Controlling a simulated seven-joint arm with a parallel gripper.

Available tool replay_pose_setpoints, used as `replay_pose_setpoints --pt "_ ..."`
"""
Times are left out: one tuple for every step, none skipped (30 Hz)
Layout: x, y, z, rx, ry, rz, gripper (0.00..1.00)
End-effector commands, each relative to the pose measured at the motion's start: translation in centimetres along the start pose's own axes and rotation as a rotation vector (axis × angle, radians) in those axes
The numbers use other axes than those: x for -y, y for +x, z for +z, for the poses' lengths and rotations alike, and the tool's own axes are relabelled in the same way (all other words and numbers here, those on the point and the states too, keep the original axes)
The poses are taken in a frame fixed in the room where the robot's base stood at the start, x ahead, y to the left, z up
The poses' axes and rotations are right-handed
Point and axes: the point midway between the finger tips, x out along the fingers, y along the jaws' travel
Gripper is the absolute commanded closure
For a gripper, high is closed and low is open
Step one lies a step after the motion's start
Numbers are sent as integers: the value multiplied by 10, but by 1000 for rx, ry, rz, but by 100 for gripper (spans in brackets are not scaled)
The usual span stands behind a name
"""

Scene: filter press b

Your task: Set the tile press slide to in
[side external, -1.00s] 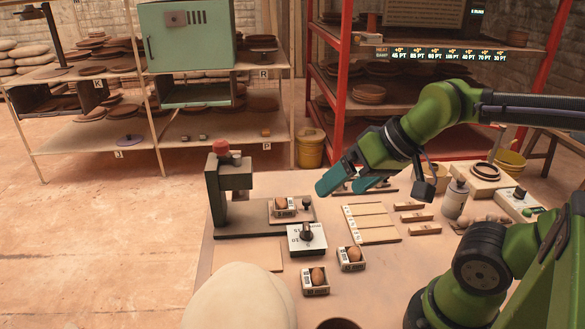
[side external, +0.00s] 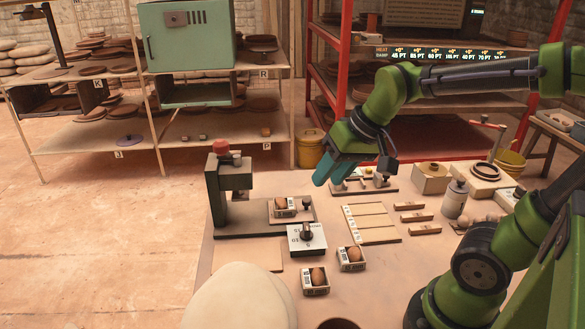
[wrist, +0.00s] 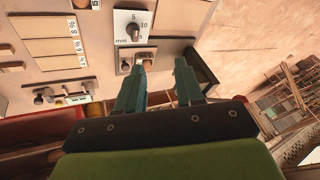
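The tile press (side external: 222,190) is a dark green frame with a red knob on top, at the left of the table. Its slide (side external: 272,214) is a flat plate on the press base, reaching out to the right of the press head. A black knob (side external: 306,204) stands at the slide's right end, beside a small labelled box with a brown ball (side external: 284,206). My gripper (side external: 341,177) is above the table, right of and behind the slide, touching nothing. In the wrist view its fingers (wrist: 160,66) are apart and empty, with the slide (wrist: 125,60) just beyond the left fingertip.
A white dial box (side external: 307,239) stands in front of the slide. Two more ball boxes (side external: 315,281) (side external: 351,258) sit nearer the front. Pale strips (side external: 370,223) lie to the right. A fixture with knobs (side external: 365,186) is behind, near my gripper.

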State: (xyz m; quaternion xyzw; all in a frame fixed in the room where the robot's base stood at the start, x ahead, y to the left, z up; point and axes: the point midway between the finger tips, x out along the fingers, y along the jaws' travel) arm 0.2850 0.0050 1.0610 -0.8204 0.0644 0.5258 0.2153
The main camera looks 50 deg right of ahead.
Motion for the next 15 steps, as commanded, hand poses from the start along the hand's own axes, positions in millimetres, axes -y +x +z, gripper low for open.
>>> replay_pose_setpoints --pt "-5 9 -18 39 -3 32 63" --pt "-7 13 -28 59 -11 47 63" --pt "-11 19 -41 87 -24 69 63" --pt "-15 24 -51 109 -34 84 63" --pt "-19 29 -60 130 -46 100 63" --pt "-24 36 -73 160 -66 120 63" --pt "-29 42 -82 184 -80 135 63" --pt "-34 47 -92 206 -97 150 63" --pt "-41 55 -104 237 -118 168 63" --pt "-47 61 -112 261 -137 181 63" --pt "-52 66 -120 282 -156 193 63" --pt "-58 72 -130 312 -182 206 63" --pt "-63 77 -137 332 -202 215 63" --pt "-68 80 -144 351 -224 223 63" --pt "-72 83 -152 372 -254 231 63"
